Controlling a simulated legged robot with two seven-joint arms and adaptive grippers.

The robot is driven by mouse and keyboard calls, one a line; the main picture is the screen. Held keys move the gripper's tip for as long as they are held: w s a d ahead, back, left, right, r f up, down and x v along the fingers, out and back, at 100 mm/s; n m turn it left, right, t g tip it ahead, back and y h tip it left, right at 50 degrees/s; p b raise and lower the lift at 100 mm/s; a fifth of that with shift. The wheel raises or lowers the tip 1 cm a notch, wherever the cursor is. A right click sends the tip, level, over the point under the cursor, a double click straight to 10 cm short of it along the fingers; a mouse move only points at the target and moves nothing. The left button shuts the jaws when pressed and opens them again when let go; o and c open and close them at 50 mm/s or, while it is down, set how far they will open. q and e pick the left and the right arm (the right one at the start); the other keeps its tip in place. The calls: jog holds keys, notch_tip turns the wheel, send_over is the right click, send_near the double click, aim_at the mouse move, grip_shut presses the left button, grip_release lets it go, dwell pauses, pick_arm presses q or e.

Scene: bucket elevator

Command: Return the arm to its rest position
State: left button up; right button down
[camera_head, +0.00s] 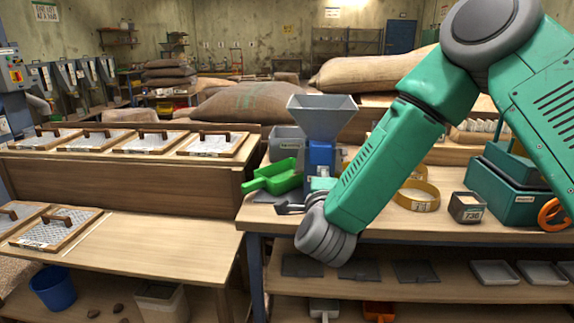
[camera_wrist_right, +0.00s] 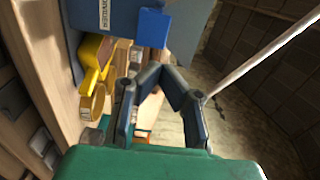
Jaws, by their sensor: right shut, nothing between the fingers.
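My right arm (camera_head: 385,175) is green with grey joints. It comes in from the right in the head view and bends down over the front left of the right-hand bench. My right gripper (camera_head: 288,208) is mostly hidden behind the grey wrist, beside the green scoop (camera_head: 275,178) and the blue mill with a grey hopper (camera_head: 322,118). In the right wrist view the dark fingers of my right gripper (camera_wrist_right: 160,72) are shut with nothing between them. My left gripper is not in view.
The right-hand bench (camera_head: 400,228) also holds a yellow ring (camera_head: 417,196), a small labelled box (camera_head: 466,207) and a teal case (camera_head: 505,200). Mesh-covered trays (camera_head: 217,145) line the left bench. A lower shelf (camera_head: 370,290) holds dark plates. Sacks (camera_head: 250,105) lie behind.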

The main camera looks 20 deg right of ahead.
jog(key=s+a+f+n+g+y, duration=0.25)
jog(key=s+f+n, duration=0.25)
jog(key=f, duration=0.4)
jog(key=s+a+f+n+g+y, duration=0.25)
jog(key=s+f+n, duration=0.2)
jog(key=f, duration=0.35)
jog(key=s+a+f+n+g+y, duration=0.1)
jog(key=s+a+f+n+y, duration=0.2)
jog(key=f+n, duration=0.45)
jog(key=s+f+n+g, duration=0.4)
jog(key=s+f, duration=0.1)
jog(key=s, duration=0.7)
jog(key=s+d+f+n+g+y, duration=0.1)
jog(key=s+f+n+g, duration=0.2)
jog(key=s, duration=0.9)
notch_tip(320, 180, down, 3)
jog(key=shift+d+f+n+g, duration=0.2)
jog(key=shift+d+n+g, duration=0.15)
jog(key=shift+g, duration=0.55)
jog(key=shift+a, duration=0.1)
